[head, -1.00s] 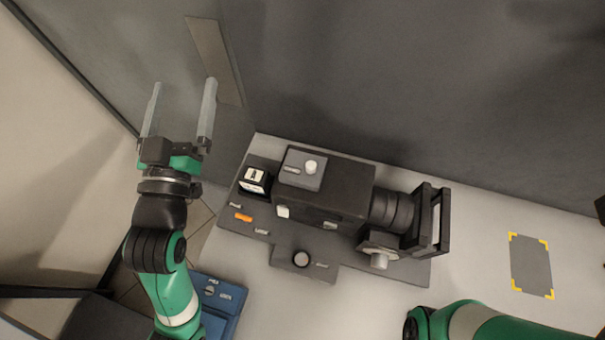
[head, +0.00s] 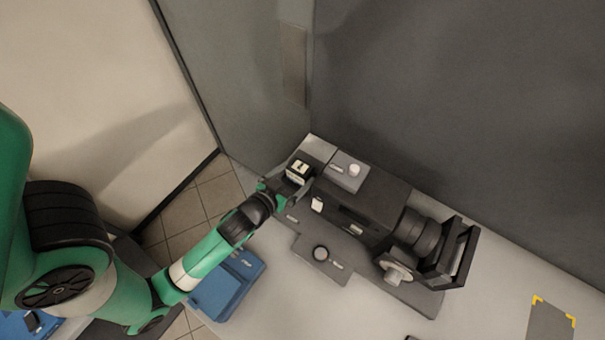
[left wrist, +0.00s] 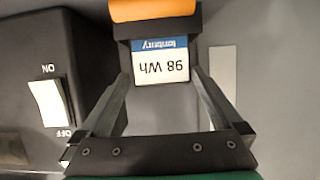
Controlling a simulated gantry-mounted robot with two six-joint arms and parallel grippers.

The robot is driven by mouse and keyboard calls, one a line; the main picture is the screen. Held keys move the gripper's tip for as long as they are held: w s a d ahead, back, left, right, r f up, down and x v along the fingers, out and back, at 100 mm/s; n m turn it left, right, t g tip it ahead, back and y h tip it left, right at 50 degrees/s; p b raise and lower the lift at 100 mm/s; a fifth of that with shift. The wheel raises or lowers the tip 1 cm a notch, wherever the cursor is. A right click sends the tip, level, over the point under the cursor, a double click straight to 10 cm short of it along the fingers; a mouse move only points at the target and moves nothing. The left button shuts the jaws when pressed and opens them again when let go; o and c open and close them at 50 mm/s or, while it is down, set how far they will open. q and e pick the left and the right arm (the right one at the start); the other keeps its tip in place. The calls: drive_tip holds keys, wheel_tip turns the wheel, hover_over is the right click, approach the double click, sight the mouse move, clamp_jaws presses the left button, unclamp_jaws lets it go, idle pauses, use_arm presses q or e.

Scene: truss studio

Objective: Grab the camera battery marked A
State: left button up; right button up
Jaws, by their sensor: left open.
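A black camera battery (head: 299,172) with a white label sits at the rear end of the dark camera (head: 375,205) in the head view. In the left wrist view the battery (left wrist: 160,68) shows a white and blue label reading "98 Wh" upside down. No letter A is readable. My left gripper (left wrist: 162,82) is open, with one finger on each side of the battery's label end. In the head view the left gripper (head: 284,188) is at the battery, its fingers partly hidden. I cannot tell whether the fingers touch it. My right gripper is out of view.
An orange part (left wrist: 152,10) lies just beyond the battery in the wrist view. A white ON/OFF switch (left wrist: 50,102) is on the dark body beside my gripper. A blue case (head: 228,285) lies below my left arm. A yellow-cornered grey patch (head: 551,322) is at right.

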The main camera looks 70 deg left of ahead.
sight(306, 165)
use_arm(q)
drive_tip(key=b+x, duration=0.1)
drive_tip(key=x, duration=0.5)
drive_tip(key=shift+w+a+f, duration=0.1)
drive_tip(key=shift+w+a, duration=0.1)
drive_tip(key=shift+a, duration=0.1)
drive_tip(key=shift+c, duration=0.2)
clamp_jaws()
